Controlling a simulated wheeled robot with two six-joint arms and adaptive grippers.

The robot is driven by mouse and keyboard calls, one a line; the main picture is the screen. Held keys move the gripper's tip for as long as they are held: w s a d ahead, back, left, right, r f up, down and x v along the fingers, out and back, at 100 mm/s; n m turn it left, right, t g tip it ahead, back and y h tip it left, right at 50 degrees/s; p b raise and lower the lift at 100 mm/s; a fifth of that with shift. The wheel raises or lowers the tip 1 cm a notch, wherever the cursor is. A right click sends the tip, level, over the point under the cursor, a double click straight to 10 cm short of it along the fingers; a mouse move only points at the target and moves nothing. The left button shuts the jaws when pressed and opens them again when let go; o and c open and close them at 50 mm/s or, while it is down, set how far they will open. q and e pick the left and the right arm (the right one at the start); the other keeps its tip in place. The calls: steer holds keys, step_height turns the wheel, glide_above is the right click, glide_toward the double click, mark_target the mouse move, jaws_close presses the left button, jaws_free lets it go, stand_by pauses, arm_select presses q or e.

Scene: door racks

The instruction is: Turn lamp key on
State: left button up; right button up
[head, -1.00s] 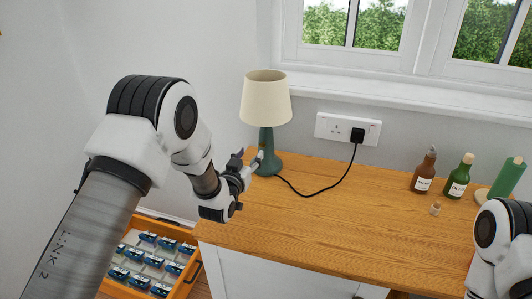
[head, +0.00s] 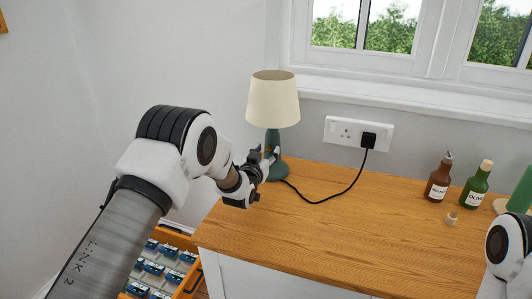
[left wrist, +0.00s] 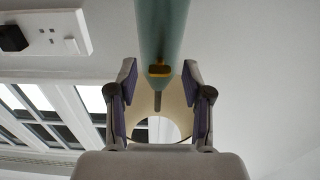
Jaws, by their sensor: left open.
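The lamp has a cream shade (head: 273,97) and a green base (head: 277,168); it stands upright at the back left of the wooden top. My left gripper (head: 264,160) is at the lamp's base in the head view. In the left wrist view the open gripper (left wrist: 160,82) has one finger on each side of the key, with visible gaps. My right gripper is out of view; only part of that arm shows.
A black plug sits in the white wall socket (head: 358,133), its cable running to the lamp. Brown (head: 438,182) and green (head: 476,187) bottles and a cork-like piece (head: 451,218) stand at the right. An orange drawer (head: 190,283) is low at left. The middle of the wooden top (head: 330,225) is clear.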

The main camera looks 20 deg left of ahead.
arm_select(q)
jaws_close()
steer(key=shift+m, duration=0.3)
steer(key=shift+f+m+b, duration=0.1)
steer(key=shift+m+b, duration=1.45)
steer(key=shift+m, duration=7.15)
jaws_free()
